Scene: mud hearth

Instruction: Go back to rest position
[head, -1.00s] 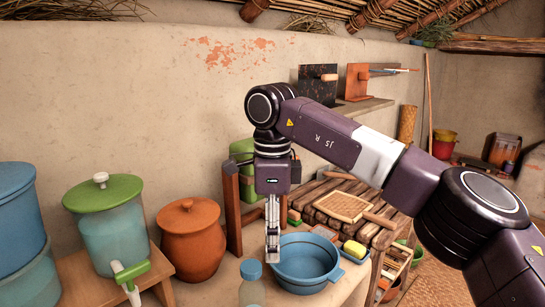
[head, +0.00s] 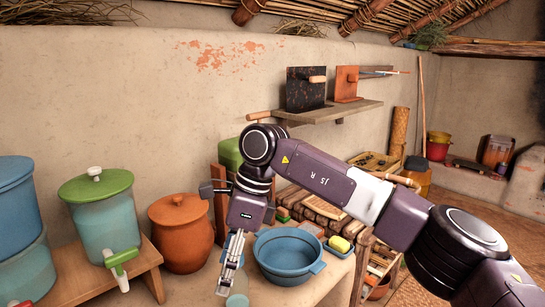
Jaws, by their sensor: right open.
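My right gripper (head: 230,275) is open and points down. Its fingertips hang over or in front of a clear bottle (head: 237,299) at the bottom edge of the head view; whether they touch it I cannot tell. A blue basin (head: 289,256) with side handles stands just right of the gripper and looks empty. My right arm reaches in from the lower right across the picture. My left gripper is not in view.
On the left are a green-lidded dispenser (head: 99,215), blue containers (head: 22,232) and a lidded clay pot (head: 181,233). A yellow sponge (head: 340,244) lies right of the basin. A wooden shelf (head: 335,112) with trowels is on the wall behind my arm.

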